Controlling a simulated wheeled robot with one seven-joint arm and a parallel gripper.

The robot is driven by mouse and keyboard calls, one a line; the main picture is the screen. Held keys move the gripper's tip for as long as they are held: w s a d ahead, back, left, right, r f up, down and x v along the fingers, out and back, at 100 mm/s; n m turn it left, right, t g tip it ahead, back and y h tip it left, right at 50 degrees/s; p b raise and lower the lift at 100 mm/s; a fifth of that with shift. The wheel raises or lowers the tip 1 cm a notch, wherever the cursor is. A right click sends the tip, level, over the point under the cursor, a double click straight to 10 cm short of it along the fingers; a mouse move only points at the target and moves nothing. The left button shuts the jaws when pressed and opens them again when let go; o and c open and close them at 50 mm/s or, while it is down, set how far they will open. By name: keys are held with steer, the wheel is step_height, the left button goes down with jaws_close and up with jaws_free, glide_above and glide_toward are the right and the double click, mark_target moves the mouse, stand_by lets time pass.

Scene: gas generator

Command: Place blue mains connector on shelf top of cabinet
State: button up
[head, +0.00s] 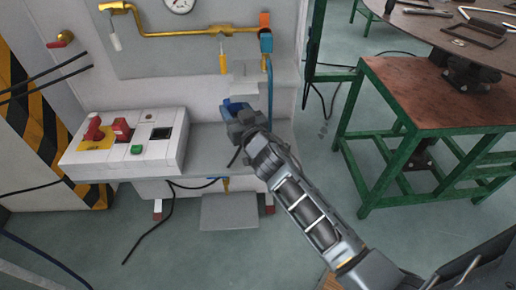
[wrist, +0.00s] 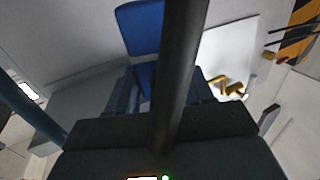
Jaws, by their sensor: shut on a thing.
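The blue mains connector (head: 233,104) is in my gripper (head: 238,115), in front of the cabinet's white wall. My gripper is shut on it and hides part of it. In the wrist view the blue connector (wrist: 141,28) shows at the top, between the dark fingers (wrist: 160,88). A thick dark bar crosses that view and hides part of it. The cabinet's grey shelf (head: 205,145) is below my gripper in the head view. I cannot tell the exact gap between connector and shelf.
A white control box (head: 130,155) with red and green buttons sits left of my gripper. Yellow pipes (head: 175,35) and a blue hose (head: 269,90) run along the wall. A green-framed table (head: 430,100) stands to the right. Black cables (head: 150,235) hang below the shelf.

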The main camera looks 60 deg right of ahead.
steer(key=shift+s+f, duration=0.15)
steer(key=shift+f, duration=0.15)
steer(key=shift+s+d+f+b, duration=0.1)
steer(key=shift+d+f+b, duration=0.05)
steer(key=shift+f+b, duration=2)
steer(key=shift+d+f+b, duration=0.1)
steer(key=shift+f+b, duration=1.5)
steer(key=shift+f, duration=1.05)
steer(key=shift+f, duration=0.15)
steer(key=o, duration=1.2)
steer(key=shift+c, duration=0.2)
